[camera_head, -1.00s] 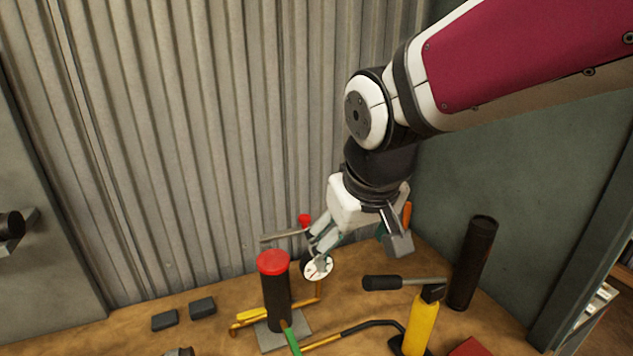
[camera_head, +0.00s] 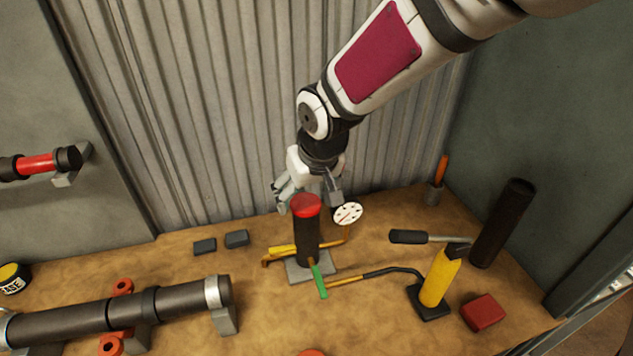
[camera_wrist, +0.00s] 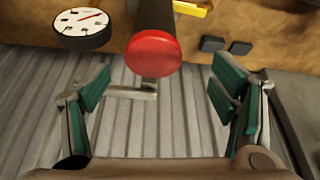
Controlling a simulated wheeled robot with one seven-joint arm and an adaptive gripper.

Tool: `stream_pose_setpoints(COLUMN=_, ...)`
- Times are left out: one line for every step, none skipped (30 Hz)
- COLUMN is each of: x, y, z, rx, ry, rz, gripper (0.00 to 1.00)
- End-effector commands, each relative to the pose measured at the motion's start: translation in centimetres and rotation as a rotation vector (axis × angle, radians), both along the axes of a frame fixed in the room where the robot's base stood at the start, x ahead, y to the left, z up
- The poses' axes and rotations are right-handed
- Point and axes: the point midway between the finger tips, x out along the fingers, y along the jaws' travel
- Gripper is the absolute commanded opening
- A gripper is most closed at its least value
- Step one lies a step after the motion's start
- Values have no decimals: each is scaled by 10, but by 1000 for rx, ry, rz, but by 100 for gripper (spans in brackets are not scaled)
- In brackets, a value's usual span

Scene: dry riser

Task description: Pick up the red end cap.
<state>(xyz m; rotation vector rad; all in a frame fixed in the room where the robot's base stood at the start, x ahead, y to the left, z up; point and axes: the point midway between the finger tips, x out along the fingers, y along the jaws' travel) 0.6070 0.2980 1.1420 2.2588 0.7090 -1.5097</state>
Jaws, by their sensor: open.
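The red end cap (camera_head: 306,205) sits on top of an upright black pipe (camera_head: 307,241) that stands on a grey base plate. In the wrist view the red cap (camera_wrist: 153,53) shows as a round disc at the upper middle, with the black pipe beyond it. My gripper (camera_head: 280,203) is behind and slightly left of the cap in the head view. In the wrist view my gripper (camera_wrist: 158,92) is open, with green-padded fingers wide apart at left and right. The cap lies ahead of the fingers, between their lines; I see no contact.
A white round gauge (camera_head: 348,214) stands close beside the pipe. A yellow pump (camera_head: 440,277) and a tall black tube (camera_head: 502,223) stand to the right. A long dark pipe (camera_head: 130,305) lies front left. Two small dark blocks (camera_head: 237,239) lie left. Corrugated wall (camera_head: 190,130) is behind.

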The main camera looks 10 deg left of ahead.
Motion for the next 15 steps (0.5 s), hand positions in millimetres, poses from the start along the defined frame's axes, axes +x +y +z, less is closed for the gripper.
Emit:
stream_pose_setpoints(x=0, y=0, z=-1, rx=0, ry=0, rz=0, gripper=79)
stream_pose_setpoints(x=1, y=0, z=-3, rx=0, ry=0, rz=0, gripper=79)
stream_pose_setpoints(x=2, y=0, z=-4, rx=-1, ry=1, rz=0, gripper=79)
stream_pose_setpoints(x=2, y=0, z=-7, rx=-2, ry=1, rz=-1, gripper=79)
stream_pose_setpoints(x=4, y=0, z=-10, rx=-2, ry=2, rz=-1, gripper=79)
stream_pose_setpoints(x=5, y=0, z=-14, rx=-2, ry=2, rz=-1, gripper=79)
stream_pose_setpoints(x=6, y=0, z=-18, rx=-2, ry=4, rz=-2, gripper=79)
stream_pose_setpoints(x=8, y=0, z=-21, rx=-2, ry=5, rz=-2, gripper=79)
stream_pose_setpoints(x=10, y=0, z=-26, rx=-2, ry=4, rz=-1, gripper=79)
stream_pose_setpoints(x=12, y=0, z=-29, rx=-2, ry=4, rz=-1, gripper=79)
stream_pose_setpoints(x=13, y=1, z=-33, rx=-2, ry=3, rz=0, gripper=79)
stream_pose_setpoints(x=16, y=2, z=-38, rx=-2, ry=2, rz=0, gripper=79)
stream_pose_setpoints(x=17, y=3, z=-40, rx=-1, ry=2, rz=0, gripper=79)
stream_pose_setpoints(x=18, y=4, z=-43, rx=-1, ry=1, rz=0, gripper=79)
stream_pose_setpoints(x=19, y=4, z=-46, rx=-1, ry=2, rz=0, gripper=79)
